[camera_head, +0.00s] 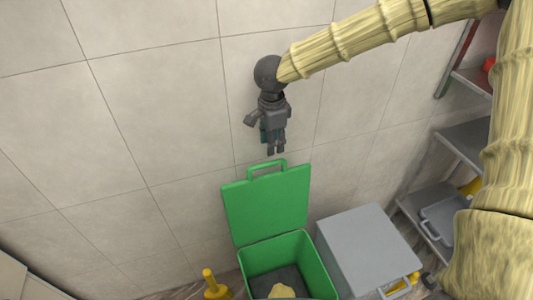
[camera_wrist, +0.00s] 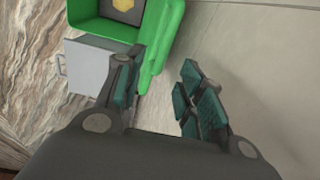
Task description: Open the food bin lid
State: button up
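The green food bin (camera_head: 318,268) stands on the floor at the bottom of the head view, and its inside shows. Its green lid (camera_head: 267,205) is raised, standing up near the wall, with a loop handle (camera_head: 268,167) on its top edge. My gripper (camera_head: 273,151) points down just above the lid handle and looks apart from it. In the wrist view my gripper (camera_wrist: 160,95) has its teal-padded fingers spread with nothing held between them. The lid (camera_wrist: 163,40) shows edge-on behind the left finger there; the bin (camera_wrist: 105,30) is at the top left.
A grey bin (camera_head: 367,245) with a closed lid stands right of the green bin. A yellow object (camera_head: 282,291) lies inside the green bin. A yellow-handled item (camera_head: 213,285) stands to its left. Shelves (camera_head: 470,145) line the right side. The tiled wall (camera_head: 150,130) is close behind.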

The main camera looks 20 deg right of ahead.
jog(key=f+p, duration=0.1)
jog(key=f, duration=0.5)
jog(key=w+f+p, duration=0.1)
jog(key=f, duration=0.2)
jog(key=shift+a+p, duration=0.25)
jog(key=shift+p, duration=0.05)
grip_shut()
